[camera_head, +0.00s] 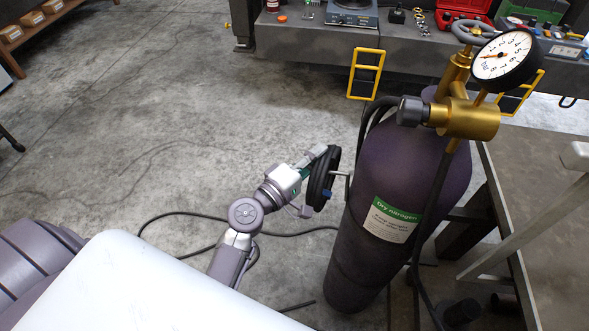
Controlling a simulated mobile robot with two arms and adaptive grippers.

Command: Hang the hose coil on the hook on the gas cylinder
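The hose coil (332,163) is a black ring seen nearly edge-on, with a small blue piece on it, just left of the gas cylinder (352,253). The cylinder is dark purple, upright, with a green and white label. The thin metal hook (347,185) sticks out from its left side and meets the coil; I cannot tell how far it passes through. My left gripper (310,182) is beside the coil on its left, fingers spread apart, one high and one low. Any contact with the coil is unclear. My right gripper is not in view.
A brass regulator (470,118) with a round gauge (503,58) tops the cylinder. Black hose (190,213) trails over the floor. A workbench (300,40) with tools stands behind, and a metal-framed table (535,190) at right. The floor at left is largely clear.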

